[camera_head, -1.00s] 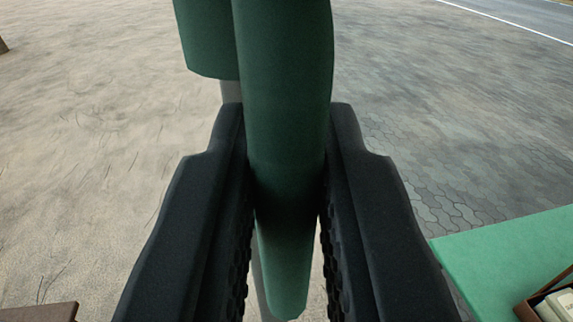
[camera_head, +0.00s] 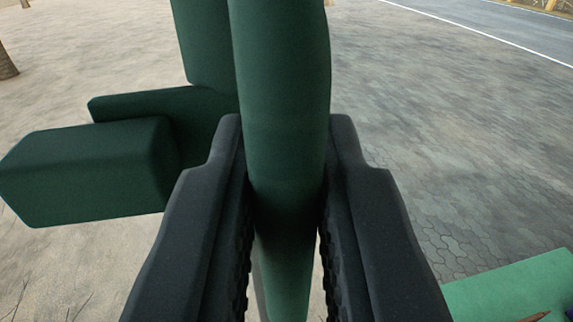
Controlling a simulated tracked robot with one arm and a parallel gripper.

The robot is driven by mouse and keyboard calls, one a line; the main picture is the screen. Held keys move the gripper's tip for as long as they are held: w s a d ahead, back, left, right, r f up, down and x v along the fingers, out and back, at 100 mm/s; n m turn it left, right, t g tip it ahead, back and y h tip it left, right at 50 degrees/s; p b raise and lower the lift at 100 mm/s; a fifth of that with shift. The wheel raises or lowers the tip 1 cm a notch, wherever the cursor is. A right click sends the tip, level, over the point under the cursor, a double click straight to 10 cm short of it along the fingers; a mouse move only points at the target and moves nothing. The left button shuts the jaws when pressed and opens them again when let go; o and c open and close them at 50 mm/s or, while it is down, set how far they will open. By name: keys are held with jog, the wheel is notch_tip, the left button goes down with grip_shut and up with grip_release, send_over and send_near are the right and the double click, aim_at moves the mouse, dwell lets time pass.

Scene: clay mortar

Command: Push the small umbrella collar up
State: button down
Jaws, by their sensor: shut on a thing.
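My gripper (camera_head: 287,150) reaches forward with its two black fingers on either side of a dark green, upright umbrella piece (camera_head: 282,70). It is shut on this piece, with the ribbed pads against its sides. The piece runs from the top edge of the view down between the fingers. A second green umbrella part (camera_head: 203,40) hangs behind it on the left. Two more green umbrella parts, a blocky one (camera_head: 90,175) and a slimmer one (camera_head: 150,105), stick out to the left. A thin grey strip, perhaps the pole, shows low between the fingers. I cannot make out the collar.
A bright green tabletop (camera_head: 510,290) with small items on it is at the lower right. Pale sandy ground lies left, grey paving (camera_head: 450,150) right, and a road (camera_head: 500,30) at the far right. A trunk-like post (camera_head: 6,65) stands far left.

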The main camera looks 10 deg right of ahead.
jog(key=shift+a+r, duration=0.15)
jog(key=shift+a, duration=0.05)
jog(key=c, duration=1.5)
grip_release()
jog(key=shift+d, duration=0.2)
jog(key=shift+s+a, duration=0.1)
jog(key=shift+s, duration=0.05)
jog(key=s+a+b, duration=0.2)
jog(key=s+b, duration=0.1)
jog(key=s, duration=1)
jog(key=shift+s, duration=0.15)
jog(key=shift+a, duration=0.15)
jog(key=shift+b, duration=0.35)
